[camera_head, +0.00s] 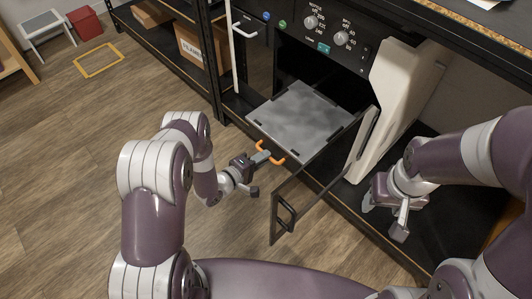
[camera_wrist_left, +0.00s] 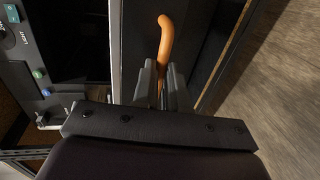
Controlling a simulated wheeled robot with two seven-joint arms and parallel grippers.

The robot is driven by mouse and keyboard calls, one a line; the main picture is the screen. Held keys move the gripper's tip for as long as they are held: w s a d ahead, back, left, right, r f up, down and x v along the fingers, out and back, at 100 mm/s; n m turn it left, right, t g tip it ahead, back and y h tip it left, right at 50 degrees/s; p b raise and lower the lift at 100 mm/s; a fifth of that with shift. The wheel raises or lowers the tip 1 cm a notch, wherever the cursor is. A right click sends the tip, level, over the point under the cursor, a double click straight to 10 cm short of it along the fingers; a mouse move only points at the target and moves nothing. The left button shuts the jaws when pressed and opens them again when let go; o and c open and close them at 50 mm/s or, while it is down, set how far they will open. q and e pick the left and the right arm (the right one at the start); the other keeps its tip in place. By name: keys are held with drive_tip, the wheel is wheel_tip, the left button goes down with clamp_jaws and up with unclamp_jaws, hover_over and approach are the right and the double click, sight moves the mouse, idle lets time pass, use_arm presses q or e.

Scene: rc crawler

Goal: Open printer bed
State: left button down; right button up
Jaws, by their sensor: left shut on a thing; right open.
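The printer bed (camera_head: 300,122) is a grey square plate with dark corner clips, and it extends out of the printer's dark opening. An orange handle (camera_head: 275,157) is at its front edge; it also shows in the left wrist view (camera_wrist_left: 165,38). My left gripper (camera_head: 262,157) is shut on the orange handle, and in the left wrist view its fingers (camera_wrist_left: 160,82) close around the lower end of it. The printer (camera_head: 322,32) has a black panel with knobs. My right gripper (camera_head: 384,213) is open and empty, low beside the white side part of the printer.
A dark-framed door (camera_head: 312,188) with a black handle (camera_head: 285,212) stands swung out to the right of the bed. A white panel (camera_head: 392,88) rises behind it. A shelf on the left holds a cardboard box (camera_head: 192,50). The wooden floor (camera_head: 80,130) on the left is largely clear.

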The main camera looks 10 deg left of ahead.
use_arm(q)
drive_tip(key=c, duration=1.2)
unclamp_jaws()
drive_tip(key=shift+o, duration=0.2)
drive_tip(key=p+v, duration=0.4)
drive_tip(key=v, duration=0.8)
drive_tip(key=shift+s+a, duration=0.2)
drive_tip(key=shift+s, duration=0.05)
